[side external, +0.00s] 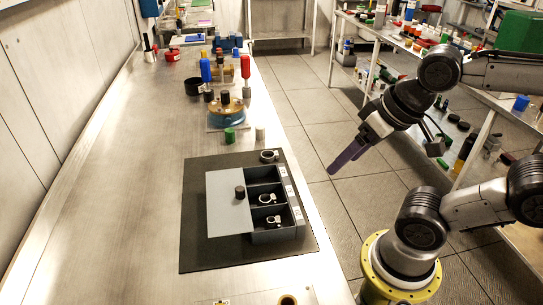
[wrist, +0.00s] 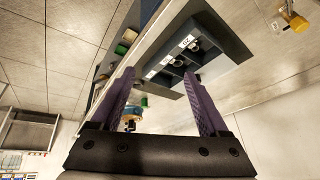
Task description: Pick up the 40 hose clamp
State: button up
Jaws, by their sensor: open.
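A dark box (side external: 273,237) with three compartments sits on a black mat (side external: 200,255) on the bench. A grey lid (side external: 225,215) with a black knob covers its left part. One hose clamp (side external: 267,199) is in the middle compartment and another (side external: 273,220) in the near one. A third clamp (side external: 269,156) is at the box's far end; I cannot tell if it is inside. I cannot tell which is the 40 clamp. My gripper (side external: 340,164) is open and empty, right of the bench and apart from the box. The wrist view shows the box (wrist: 215,55) beyond my open fingers (wrist: 160,74).
White labels (side external: 289,190) line the box's right side. Green (side external: 230,135) and white (side external: 260,133) cylinders and a blue round fitting (side external: 226,112) stand behind the mat. The bench left of the mat is clear. A loaded shelf (side external: 430,60) stands across the aisle.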

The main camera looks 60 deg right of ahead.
jog(key=w+d+r+m+g, duration=0.15)
jog(key=w+r+m, duration=0.25)
jog(key=w+m, duration=0.5)
jog(key=w+d+r+m+g, duration=0.1)
jog(key=w+d+r+m, duration=0.15)
jog(key=w+m, duration=0.65)
jog(key=w+d+f+m+g, duration=0.1)
jog(key=w+d+f+m, duration=0.1)
jog(key=f, duration=0.3)
jog(key=w+d+f+m+g, duration=0.1)
jog(key=w+d+f+m, duration=0.1)
jog(key=f, duration=0.3)
jog(key=w+d+f+m+g, duration=0.1)
jog(key=w+d+f+m, duration=0.1)
jog(key=f, duration=0.4)
jog(key=shift+w+d, duration=0.45)
jog(key=shift+w, duration=0.15)
jog(key=shift+w+d+f, duration=0.1)
jog(key=shift+f, duration=1.5)
jog(key=shift+w+f, duration=0.1)
jog(key=shift+f, duration=1.45)
grip_shut()
